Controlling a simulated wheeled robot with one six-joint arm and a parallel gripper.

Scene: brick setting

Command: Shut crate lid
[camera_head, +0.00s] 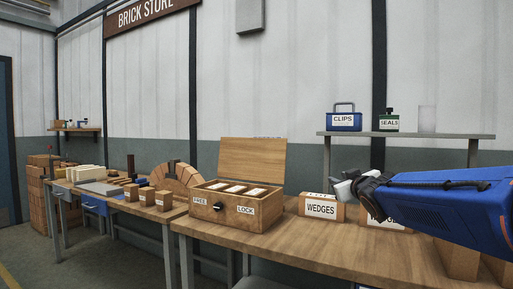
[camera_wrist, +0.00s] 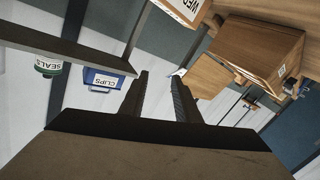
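The wooden crate (camera_head: 232,215) stands on the workbench, with a dark round knob between FREE and LOCK labels on its front. Its lid (camera_head: 252,160) is open, standing up at the back edge and leaning slightly. White-topped compartments show inside. My gripper (camera_head: 350,186) is in the air right of the crate, above the WEDGES box, apart from crate and lid. In the wrist view the two dark fingers of my gripper (camera_wrist: 159,76) are spread with nothing between them. There the crate (camera_wrist: 262,45) shows turned over at upper right, with a wooden panel, probably the lid (camera_wrist: 206,76), beside it.
A WEDGES box (camera_head: 321,208) sits on the bench right of the crate, with another labelled box partly behind my arm. A shelf (camera_head: 410,135) above holds a blue CLIPS case (camera_head: 344,119), a SEALS jar (camera_head: 389,121) and a clear cup. Bench front is clear.

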